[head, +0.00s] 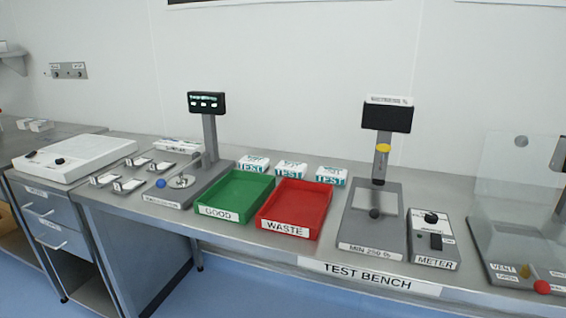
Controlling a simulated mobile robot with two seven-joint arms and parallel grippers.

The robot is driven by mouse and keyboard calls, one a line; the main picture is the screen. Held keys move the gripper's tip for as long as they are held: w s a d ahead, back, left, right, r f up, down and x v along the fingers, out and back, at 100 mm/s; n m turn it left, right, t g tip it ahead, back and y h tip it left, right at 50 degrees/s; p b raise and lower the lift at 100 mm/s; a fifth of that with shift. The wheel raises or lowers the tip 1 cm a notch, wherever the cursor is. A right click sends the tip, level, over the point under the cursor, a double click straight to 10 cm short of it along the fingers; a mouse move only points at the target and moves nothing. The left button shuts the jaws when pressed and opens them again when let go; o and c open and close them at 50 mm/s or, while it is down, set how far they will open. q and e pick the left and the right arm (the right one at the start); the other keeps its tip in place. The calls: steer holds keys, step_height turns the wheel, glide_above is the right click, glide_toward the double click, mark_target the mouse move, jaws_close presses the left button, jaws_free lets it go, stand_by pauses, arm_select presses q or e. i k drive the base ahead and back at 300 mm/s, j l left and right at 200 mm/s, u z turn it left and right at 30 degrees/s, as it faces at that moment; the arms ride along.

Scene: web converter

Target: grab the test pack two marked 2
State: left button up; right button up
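Three small white packs with green TEST lettering stand in a row on the bench, behind the trays: a left pack (253,164), a middle pack (291,170) and a right pack (331,177). Their numbers are too small to read, so I cannot tell which one is marked 2. The packs stand close together with narrow gaps between them. Neither of my grippers is in view.
A green GOOD tray (228,213) and a red WASTE tray (284,228) sit in front of the packs. A device with a display post (209,135) stands left, and a strength tester (357,228) and METER box (434,250) right. A clear shield (515,185) stands far right.

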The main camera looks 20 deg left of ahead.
mark_target(288, 169)
steer(key=i+j, duration=0.2)
steer(key=j, duration=0.2)
steer(key=i+j, duration=0.2)
steer(key=j, duration=0.2)
steer(key=i+j, duration=0.2)
steer(key=j, duration=0.2)
steer(key=i+j, duration=0.2)
steer(key=j, duration=0.2)
